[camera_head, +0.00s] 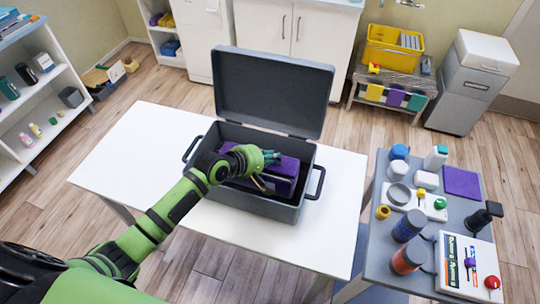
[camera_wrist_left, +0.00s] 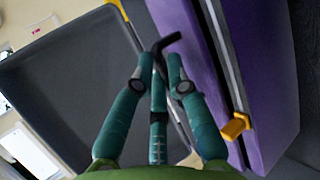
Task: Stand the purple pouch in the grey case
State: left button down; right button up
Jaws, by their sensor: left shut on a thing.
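The grey case (camera_head: 262,208) stands on the white table with its lid (camera_head: 272,90) open at the back. The purple pouch (camera_head: 284,180) is inside the case, towards its right half, partly covered by my arm. My left gripper (camera_head: 270,157) is over the case and shut on the pouch, seemingly at a thin dark loop. In the left wrist view, the fingers (camera_wrist_left: 160,65) close around the dark loop, beside the purple pouch (camera_wrist_left: 270,65) with its yellow zip pull (camera_wrist_left: 235,126). The pouch's underside and its contact with the case floor are hidden. My right gripper is not in view.
The white table (camera_head: 125,165) is bare left of the case. The case has side handles (camera_head: 317,183). A grey side table (camera_head: 372,215) at the right is crowded with bottles, bowls and a purple pad (camera_head: 461,182). Shelves stand at the far left.

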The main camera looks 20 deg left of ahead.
pick_arm(q)
jog(key=c, duration=1.2)
grip_release()
jog(key=shift+f, duration=0.1)
jog(key=shift+c, duration=0.2)
jog(key=shift+r, duration=0.2)
jog(key=v, duration=1.2)
jog(key=shift+b, duration=0.45)
jog(key=shift+f, duration=0.1)
